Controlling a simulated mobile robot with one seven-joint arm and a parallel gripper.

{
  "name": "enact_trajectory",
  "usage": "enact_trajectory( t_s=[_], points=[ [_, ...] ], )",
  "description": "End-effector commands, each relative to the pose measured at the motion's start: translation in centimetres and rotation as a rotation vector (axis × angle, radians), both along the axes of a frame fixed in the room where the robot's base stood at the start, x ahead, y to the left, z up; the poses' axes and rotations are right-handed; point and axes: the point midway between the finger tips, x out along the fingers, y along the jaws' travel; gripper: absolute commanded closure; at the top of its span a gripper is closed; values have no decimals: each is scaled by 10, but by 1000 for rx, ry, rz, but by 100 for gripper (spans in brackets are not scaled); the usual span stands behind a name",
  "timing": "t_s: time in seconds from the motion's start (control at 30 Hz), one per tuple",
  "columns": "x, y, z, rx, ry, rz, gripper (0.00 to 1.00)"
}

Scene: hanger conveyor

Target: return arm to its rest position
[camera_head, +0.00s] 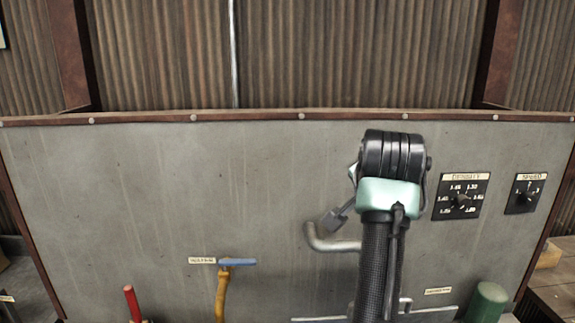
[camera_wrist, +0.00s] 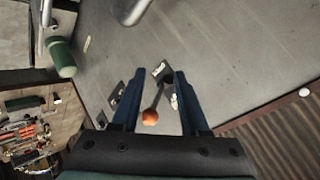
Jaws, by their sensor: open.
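My arm rises in front of the grey panel (camera_head: 270,190) in the head view, right of centre, and hides part of it. My gripper (camera_wrist: 158,72) shows in the wrist view as two blue fingers, spread apart with nothing gripped. A dark lever with an orange ball knob (camera_wrist: 150,117) appears between the fingers, with visible gaps on both sides. The lever's depth relative to the fingers is hard to tell. In the head view the fingers are hidden behind my arm.
A bent metal pipe (camera_head: 330,240) stands out just left of my arm. Right of it are two dials (camera_head: 460,197) (camera_head: 525,194) and a green cylinder (camera_head: 487,303). A blue-handled valve (camera_head: 237,262) and a red handle (camera_head: 132,302) are lower left. The panel's upper left is clear.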

Motion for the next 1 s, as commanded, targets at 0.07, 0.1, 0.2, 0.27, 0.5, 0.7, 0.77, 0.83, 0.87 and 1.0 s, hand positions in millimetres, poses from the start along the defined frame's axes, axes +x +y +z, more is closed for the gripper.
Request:
enact_trajectory(
  t_s=[0.07, 0.1, 0.2, 0.27, 0.5, 0.7, 0.77, 0.83, 0.87, 1.0],
  points=[
    [-1, 15, 25, -119, -148, 68, 55],
    [-4, 24, 41, -183, -223, 100, 55],
    [-21, 45, 82, -345, -411, 160, 55],
    [-37, 60, 107, -443, -525, 188, 55],
    [-149, 118, 200, -821, -965, 201, 55],
    [-238, 144, 241, -1016, -1199, 132, 55],
    [-253, 147, 246, -1045, -1234, 116, 55],
    [-264, 149, 250, -1063, -1259, 103, 55],
    [-266, 149, 251, -1068, -1265, 100, 55],
    [-269, 150, 252, -1074, -1269, 98, 55]
  ],
)
